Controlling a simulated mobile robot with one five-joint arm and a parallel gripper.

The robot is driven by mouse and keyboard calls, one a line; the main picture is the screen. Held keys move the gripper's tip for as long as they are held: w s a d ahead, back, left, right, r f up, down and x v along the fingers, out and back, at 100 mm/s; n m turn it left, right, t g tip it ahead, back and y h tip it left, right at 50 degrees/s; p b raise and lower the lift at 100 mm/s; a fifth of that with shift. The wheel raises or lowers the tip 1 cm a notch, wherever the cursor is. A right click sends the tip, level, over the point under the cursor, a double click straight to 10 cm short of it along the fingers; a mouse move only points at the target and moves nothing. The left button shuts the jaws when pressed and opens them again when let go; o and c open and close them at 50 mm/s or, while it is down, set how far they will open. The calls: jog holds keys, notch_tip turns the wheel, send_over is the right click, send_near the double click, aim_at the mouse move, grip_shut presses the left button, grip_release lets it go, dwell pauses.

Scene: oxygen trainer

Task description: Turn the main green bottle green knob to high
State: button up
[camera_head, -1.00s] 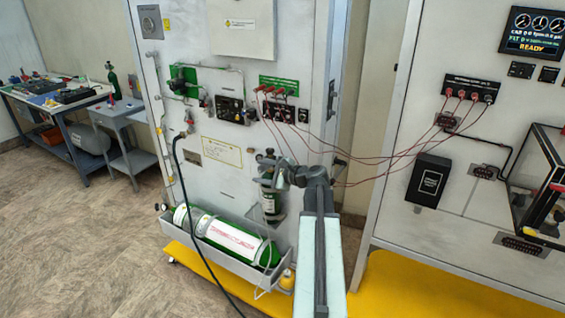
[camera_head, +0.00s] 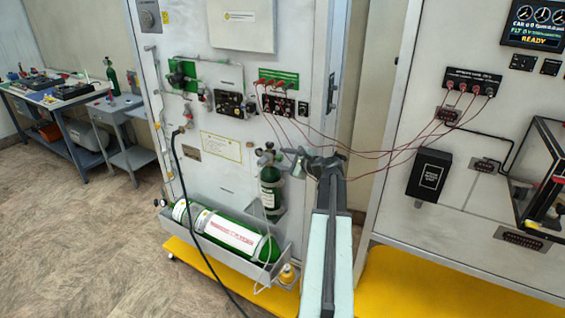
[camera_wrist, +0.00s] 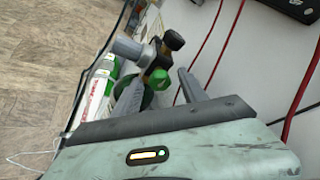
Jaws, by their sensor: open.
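An upright green bottle (camera_head: 270,192) with a pale label stands against the trainer panel, and a larger green bottle (camera_head: 232,236) lies on its side in the tray below. I cannot tell which is the main one. My gripper (camera_head: 297,157) is open, just right of the upright bottle's top. The wrist view shows a grey valve (camera_wrist: 128,47) with a black knob (camera_wrist: 173,40) and a green knob (camera_wrist: 159,79). The green knob appears between my open fingers (camera_wrist: 160,86); I see no clear contact. The lying bottle (camera_wrist: 101,78) shows at left. The knob's setting cannot be read.
Red cables (camera_head: 392,157) hang between the two panels behind my gripper. A black hose (camera_head: 180,175) drops in front of the left panel. A yellow base (camera_head: 420,290) lies under the right panel. The floor (camera_head: 80,230) at left is clear.

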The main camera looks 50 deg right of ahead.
jog(key=shift+w, duration=0.1)
grip_shut()
jog(key=shift+f, duration=0.1)
jog(key=shift+a+f+n+t+h+b, duration=0.2)
jog(key=shift+n+t+h+b, duration=0.25)
jog(key=shift+n+b, duration=0.75)
jog(key=n+t+b, duration=0.1)
jog(key=n+b, duration=0.1)
jog(key=n+t+h+b, duration=0.1)
jog(key=n+b, duration=0.1)
jog(key=shift+f+b, duration=0.2)
jog(key=shift+b, duration=0.1)
jog(key=n+t+b, duration=0.1)
jog(key=n+b, duration=0.1)
jog(key=n+t+b, duration=0.1)
jog(key=n+b, duration=0.1)
jog(key=n, duration=0.1)
jog(key=shift+d+f+n, duration=0.1)
jog(key=shift+d+n, duration=0.05)
jog(key=shift+n, duration=0.15)
jog(key=shift+n+t+y+b, duration=0.4)
jog(key=shift+n+b, duration=0.3)
jog(key=shift+n, duration=0.5)
jog(key=shift+n+t+y+b, duration=0.25)
jog(key=shift+n+y+b, duration=0.3)
jog(key=shift+n, duration=0.95)
